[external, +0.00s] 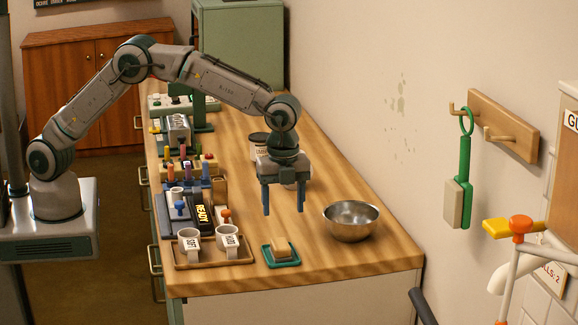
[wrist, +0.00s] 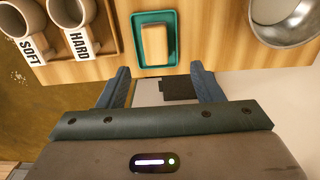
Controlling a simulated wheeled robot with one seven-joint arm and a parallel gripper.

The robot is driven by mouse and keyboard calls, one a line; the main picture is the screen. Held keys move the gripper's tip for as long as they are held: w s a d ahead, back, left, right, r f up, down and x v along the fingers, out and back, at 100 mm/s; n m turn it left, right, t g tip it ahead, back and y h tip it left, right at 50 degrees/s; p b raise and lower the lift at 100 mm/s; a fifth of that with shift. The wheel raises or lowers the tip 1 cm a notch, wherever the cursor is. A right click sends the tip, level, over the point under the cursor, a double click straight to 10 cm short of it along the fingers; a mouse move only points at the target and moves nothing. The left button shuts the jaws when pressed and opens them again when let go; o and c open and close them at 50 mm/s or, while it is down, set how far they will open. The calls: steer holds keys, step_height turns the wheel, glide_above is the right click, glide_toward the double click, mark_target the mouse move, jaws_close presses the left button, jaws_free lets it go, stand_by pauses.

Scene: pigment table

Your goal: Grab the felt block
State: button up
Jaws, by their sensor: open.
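A beige block, which looks like the felt block (external: 281,249), lies in a small green tray (external: 268,262) near the front edge of the wooden table. In the wrist view the block (wrist: 155,43) sits inside the green tray (wrist: 171,62), beyond my fingertips. My gripper (external: 283,211) points downward above the table, behind and above the tray in the external view. Its two blue fingers are apart with nothing between them. In the wrist view my gripper (wrist: 160,71) is open and apart from the block. No part of the block's top is covered.
A metal bowl (external: 351,222) stands right of the tray. Left of it, mugs marked SOFT (external: 189,241) and HARD (external: 227,239) stand on a wooden tray (external: 210,264). A dark READY device (external: 201,214) is behind them. A green-handled, pale-padded tool (external: 459,190) hangs on the wall.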

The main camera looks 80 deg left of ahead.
mark_target(280, 243)
step_height(280, 243, down, 4)
steer(key=shift+r, duration=0.15)
steer(key=f+p, duration=0.1)
steer(key=f, duration=0.1)
steer(key=s+f+p, duration=0.1)
steer(key=f, duration=0.1)
steer(key=shift+d+f, duration=0.1)
steer(key=shift+f, duration=0.2)
steer(key=shift+w+f, duration=0.1)
steer(key=shift+f, duration=0.35)
steer(key=shift+c, duration=0.3)
steer(key=c, duration=1)
